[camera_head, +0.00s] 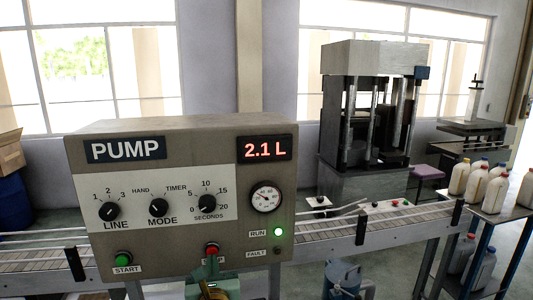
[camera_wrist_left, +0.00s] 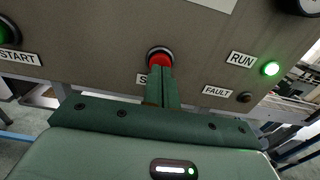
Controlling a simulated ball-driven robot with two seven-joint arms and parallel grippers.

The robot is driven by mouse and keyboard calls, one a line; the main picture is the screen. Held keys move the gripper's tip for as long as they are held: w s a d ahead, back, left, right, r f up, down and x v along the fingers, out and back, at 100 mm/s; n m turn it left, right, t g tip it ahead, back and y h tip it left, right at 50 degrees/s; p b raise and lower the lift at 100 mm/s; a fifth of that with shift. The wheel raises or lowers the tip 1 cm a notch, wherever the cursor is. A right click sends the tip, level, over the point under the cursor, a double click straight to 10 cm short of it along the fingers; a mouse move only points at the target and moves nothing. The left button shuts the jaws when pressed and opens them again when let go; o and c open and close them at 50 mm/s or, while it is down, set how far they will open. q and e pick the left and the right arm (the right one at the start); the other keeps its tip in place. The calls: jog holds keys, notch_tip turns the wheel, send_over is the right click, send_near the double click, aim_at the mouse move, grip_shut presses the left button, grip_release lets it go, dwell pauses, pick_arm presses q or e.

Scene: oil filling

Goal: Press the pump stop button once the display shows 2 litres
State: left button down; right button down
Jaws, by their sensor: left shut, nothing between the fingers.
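The pump panel (camera_head: 190,135) stands in front of me, and its display (camera_head: 265,149) reads 2.1 L in red. The red stop button (camera_head: 212,249) is at the bottom middle of the panel; it also shows in the left wrist view (camera_wrist_left: 160,59). My left gripper (camera_head: 210,262) is shut and empty, with its fingertips at the lower edge of the button. I cannot tell whether they touch it. The fingers partly hide the label below the button. The green start button (camera_head: 123,259) is to the left. The green RUN lamp (camera_head: 278,232) is lit. My right gripper is not in view.
A conveyor (camera_head: 335,225) runs behind the panel. White bottles (camera_head: 494,196) stand on a table at the right. A large grey press (camera_head: 371,110) stands behind the conveyor. The FAULT lamp (camera_wrist_left: 243,97) is dark, right of the fingers.

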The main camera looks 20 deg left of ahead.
pick_arm(q)
jog(key=p+v, duration=0.1)
jog(key=v, duration=0.6)
jog(key=shift+s, duration=0.3)
dwell(0.4)
jog(key=shift+d, duration=0.15)
